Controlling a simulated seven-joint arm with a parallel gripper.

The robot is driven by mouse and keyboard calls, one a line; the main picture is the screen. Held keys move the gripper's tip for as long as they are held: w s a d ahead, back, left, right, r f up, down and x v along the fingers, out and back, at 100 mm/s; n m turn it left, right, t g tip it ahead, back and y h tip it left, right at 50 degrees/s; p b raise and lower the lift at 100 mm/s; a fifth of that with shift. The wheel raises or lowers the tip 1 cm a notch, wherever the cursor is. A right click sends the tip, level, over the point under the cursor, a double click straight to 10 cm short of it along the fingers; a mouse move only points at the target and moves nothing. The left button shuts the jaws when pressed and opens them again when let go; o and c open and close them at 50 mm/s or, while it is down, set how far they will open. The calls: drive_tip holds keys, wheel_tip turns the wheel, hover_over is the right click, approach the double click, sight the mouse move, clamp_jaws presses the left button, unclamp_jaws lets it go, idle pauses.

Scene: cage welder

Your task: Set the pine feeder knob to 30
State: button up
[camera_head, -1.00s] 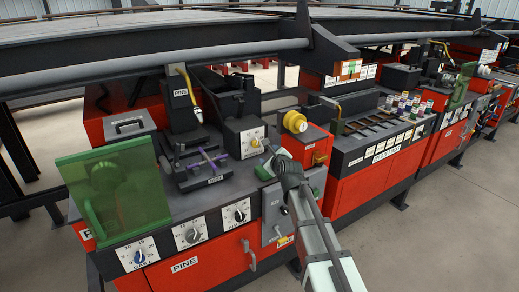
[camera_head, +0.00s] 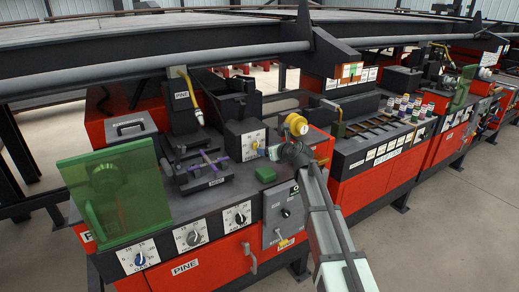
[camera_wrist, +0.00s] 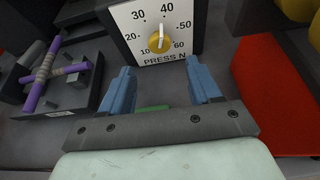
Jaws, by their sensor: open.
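A yellow knob (camera_wrist: 159,42) with a white pointer sits on a white dial plate marked 10 to 60 and "PRESS N" in the wrist view. Its pointer stands nearly upright, between 30 and 40. The dial is on a dark box; the knob also shows in the head view (camera_head: 255,144). No "feeder" label is readable. My gripper (camera_wrist: 161,76) is open and empty, its two blue fingers pointing toward the dial, one either side of the knob in the picture and short of it. In the head view my gripper (camera_head: 293,153) is right of the dial box.
A fixture with purple rods (camera_wrist: 45,78) lies left of the dial box. A red box (camera_wrist: 275,95) stands close on the right, with a yellow spool (camera_head: 296,124). A green block (camera_head: 265,174) lies below the knob. Three dials, including one at left (camera_head: 138,258), line the PINE front panel.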

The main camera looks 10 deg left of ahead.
sight(255, 146)
drive_tip(key=x, duration=0.7)
drive_tip(key=shift+w+a+f, duration=0.15)
drive_tip(key=shift+w+a, duration=0.05)
drive_tip(key=c, duration=1)
